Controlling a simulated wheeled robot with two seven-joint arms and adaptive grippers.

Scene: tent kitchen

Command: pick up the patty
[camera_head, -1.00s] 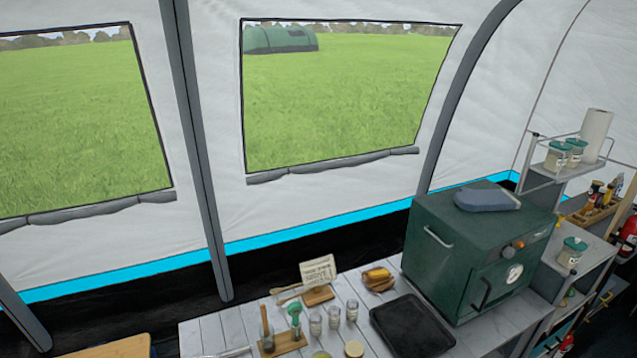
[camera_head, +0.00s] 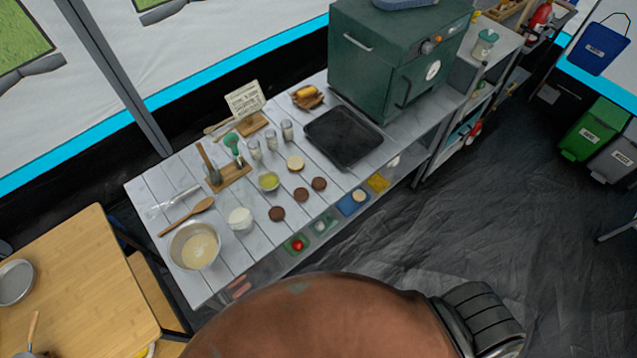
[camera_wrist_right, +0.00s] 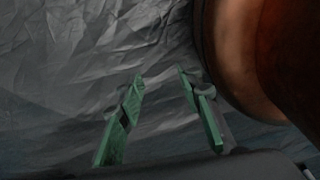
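Three round brown patties lie flat on the white plank counter (camera_head: 222,258) in the head view. One patty (camera_head: 277,214) is nearest the front left, a second (camera_head: 301,194) is to its right and further back, and a third (camera_head: 319,184) is furthest right. A pale round bun-like piece (camera_head: 295,163) lies behind them. My right gripper (camera_wrist_right: 158,85) shows in the right wrist view with its green fingers apart and nothing between them. It is over the dark floor, away from the patties. My left gripper is not in view.
A black tray (camera_head: 343,137) lies right of the patties, before a green oven (camera_head: 392,60). A bowl (camera_head: 194,245), a white jar (camera_head: 240,219) and small glass jars stand on the counter. Coloured containers (camera_head: 352,202) sit below its front edge. A wooden table (camera_head: 75,285) is at left.

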